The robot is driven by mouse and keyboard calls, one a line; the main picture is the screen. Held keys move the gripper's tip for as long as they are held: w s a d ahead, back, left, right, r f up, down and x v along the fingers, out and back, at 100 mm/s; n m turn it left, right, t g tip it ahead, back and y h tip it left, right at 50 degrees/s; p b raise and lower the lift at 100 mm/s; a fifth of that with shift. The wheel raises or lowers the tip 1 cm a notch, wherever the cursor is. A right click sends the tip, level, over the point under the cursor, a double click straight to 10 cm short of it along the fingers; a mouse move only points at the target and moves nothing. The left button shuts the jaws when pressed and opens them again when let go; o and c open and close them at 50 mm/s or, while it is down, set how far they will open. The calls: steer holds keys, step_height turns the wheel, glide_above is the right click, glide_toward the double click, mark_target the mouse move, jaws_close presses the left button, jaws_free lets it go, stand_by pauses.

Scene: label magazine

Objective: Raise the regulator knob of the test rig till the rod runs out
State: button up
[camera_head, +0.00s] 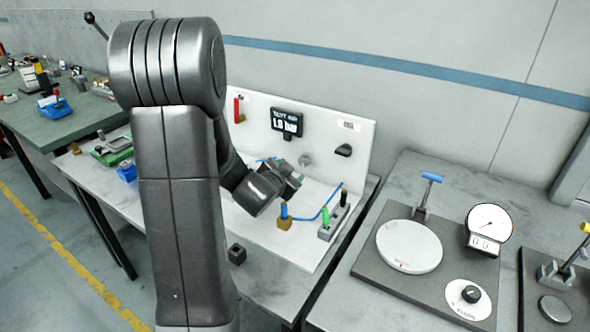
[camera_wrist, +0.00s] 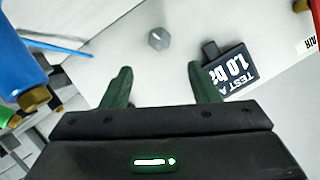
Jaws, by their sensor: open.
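The test rig is a white bench panel (camera_head: 355,135) with a display (camera_head: 287,122) reading 1.0 bar. The grey faceted knob (camera_head: 305,160) sits on the panel below the display; I take it for the regulator knob. In the wrist view the knob (camera_wrist: 159,39) lies beyond and between my fingertips, apart from them. My gripper (camera_wrist: 160,75) is open and empty. In the head view my gripper (camera_head: 292,183) is near the panel, partly hidden by my arm. A blue cylinder with a brass base (camera_head: 285,217) stands in front of it. I cannot make out a rod clearly.
A black lever (camera_head: 343,150) is right of the knob and a red part (camera_head: 238,108) is left of the display. A blue hose (camera_head: 318,214) runs to a block with green and black parts (camera_head: 328,228). A small dark block (camera_head: 237,254) stands in front.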

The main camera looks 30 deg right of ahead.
mark_target(302, 163)
steer(key=shift+v, duration=1.15)
stand_by(1.0)
steer(key=w+d+r+m+h+b, duration=0.25)
steer(key=w+m+h+b, duration=0.4)
steer(key=b, duration=1.15)
steer(key=shift+m+y, duration=0.65)
steer(key=shift+y, duration=0.1)
steer(key=f+b, duration=0.1)
steer(key=f, duration=0.1)
steer(key=s+f+b, duration=0.1)
steer(key=f, duration=0.5)
steer(key=shift+s+d+f+b, duration=0.1)
steer(key=shift+s+b, duration=0.25)
steer(key=shift+b, duration=0.05)
steer(key=x, duration=0.7)
steer(key=shift+d, duration=0.3)
